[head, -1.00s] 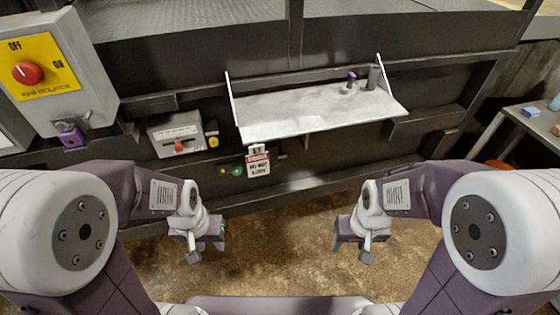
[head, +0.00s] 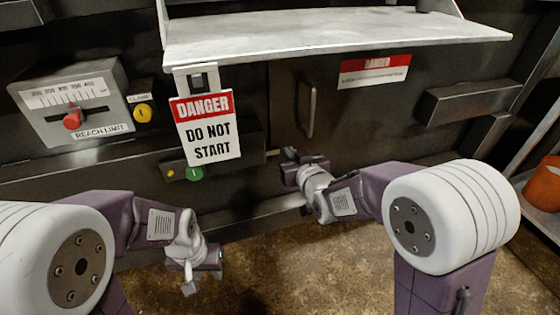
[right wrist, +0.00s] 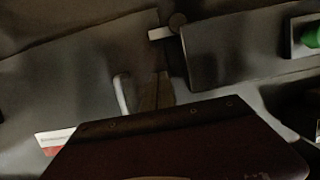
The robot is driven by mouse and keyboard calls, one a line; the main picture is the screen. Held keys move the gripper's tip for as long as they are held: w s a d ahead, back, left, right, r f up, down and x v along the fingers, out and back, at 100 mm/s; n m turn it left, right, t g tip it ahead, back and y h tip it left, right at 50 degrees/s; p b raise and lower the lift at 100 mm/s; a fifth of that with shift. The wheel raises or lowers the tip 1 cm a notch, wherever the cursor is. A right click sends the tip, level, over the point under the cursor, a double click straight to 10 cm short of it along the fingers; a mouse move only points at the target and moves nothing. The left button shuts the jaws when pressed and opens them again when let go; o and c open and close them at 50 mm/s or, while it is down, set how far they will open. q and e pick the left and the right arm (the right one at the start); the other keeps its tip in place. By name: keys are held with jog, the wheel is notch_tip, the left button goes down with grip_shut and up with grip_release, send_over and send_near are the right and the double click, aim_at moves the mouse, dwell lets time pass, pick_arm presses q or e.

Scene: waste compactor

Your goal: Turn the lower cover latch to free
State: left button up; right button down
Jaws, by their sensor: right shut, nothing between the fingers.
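The cover (head: 345,120) is a dark panel under the shelf, with a vertical bar handle (head: 311,108). The lower latch (head: 272,153) is a small pale bar at the cover's lower left edge, lying about level. In the right wrist view, which looks turned over, the latch (right wrist: 160,33) reaches out beside a round dark pivot. My right gripper (head: 292,163) is shut and empty, just right of and slightly below the latch in the picture. Contact cannot be told. My left gripper (head: 204,283) hangs low over the floor, away from the panel; its jaws are unclear.
A "DO NOT START" tag (head: 206,128) hangs left of the cover, above a green button (head: 194,173). A reach limit box (head: 75,108) and yellow button (head: 142,113) are further left. The shelf (head: 330,32) juts out above. An orange-red container (head: 543,185) stands far right.

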aim_at(274, 145)
jog(key=b+x, duration=0.4)
jog(key=x, duration=0.6)
jog(key=shift+w+a+f, duration=0.15)
jog(key=shift+w, duration=0.05)
notch_tip(274, 145, down, 3)
jog(key=shift+s+f+b, duration=0.1)
jog(key=shift+b, duration=0.9)
